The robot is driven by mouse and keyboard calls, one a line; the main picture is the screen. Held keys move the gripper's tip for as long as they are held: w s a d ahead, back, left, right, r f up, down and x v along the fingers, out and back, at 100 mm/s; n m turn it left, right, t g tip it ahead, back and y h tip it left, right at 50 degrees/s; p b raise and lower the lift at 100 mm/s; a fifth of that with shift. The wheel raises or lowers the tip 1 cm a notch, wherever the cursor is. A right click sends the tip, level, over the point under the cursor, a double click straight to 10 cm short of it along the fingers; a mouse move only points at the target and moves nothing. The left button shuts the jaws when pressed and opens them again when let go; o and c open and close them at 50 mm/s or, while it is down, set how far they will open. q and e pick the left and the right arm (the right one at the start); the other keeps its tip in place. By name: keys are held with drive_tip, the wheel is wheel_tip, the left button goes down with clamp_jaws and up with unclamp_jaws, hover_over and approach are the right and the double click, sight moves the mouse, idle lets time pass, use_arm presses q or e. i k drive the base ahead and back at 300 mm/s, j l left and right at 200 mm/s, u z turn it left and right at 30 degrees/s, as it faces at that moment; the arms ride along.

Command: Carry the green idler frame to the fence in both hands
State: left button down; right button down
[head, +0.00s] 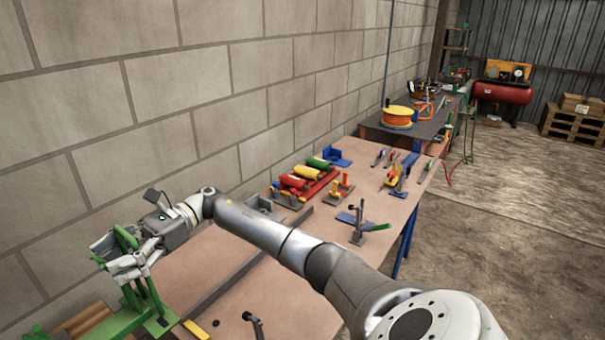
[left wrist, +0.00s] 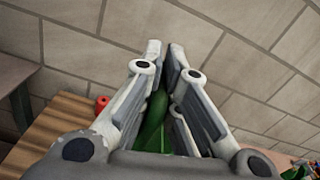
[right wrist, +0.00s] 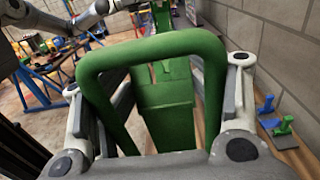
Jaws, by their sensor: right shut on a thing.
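The green idler frame (head: 122,322) is at the lower left of the head view, partly cut off by the picture's edge. My right gripper (head: 118,258) is shut on its green looped handle. In the right wrist view the loop (right wrist: 150,48) stands between the fingers, with the frame's flat green body (right wrist: 165,110) beyond. My left gripper (left wrist: 165,52) shows only in its own wrist view. Its fingertips are close together, and a green bar (left wrist: 154,122) shows between or behind its fingers. Whether they grip the bar is unclear.
The frame is by a long workbench (head: 205,262) along a block wall (head: 200,110). Red, yellow and green rollers (head: 305,178) and several small tools lie farther along it. An orange reel (head: 397,115) stands beyond. Open concrete floor (head: 500,220) lies to the right.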

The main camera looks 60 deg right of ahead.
sight(289, 274)
drive_tip(key=k+l, duration=0.15)
drive_tip(key=l, duration=0.2)
drive_tip(key=k+l, duration=0.1)
drive_tip(key=l, duration=0.25)
drive_tip(key=k+l, duration=0.15)
drive_tip(key=l, duration=1.3)
drive_tip(key=i+l, duration=0.1)
drive_tip(key=l, duration=0.4)
drive_tip(key=i+l, duration=0.15)
drive_tip(key=l, duration=0.3)
drive_tip(key=i+l, duration=0.1)
drive_tip(key=l, duration=0.4)
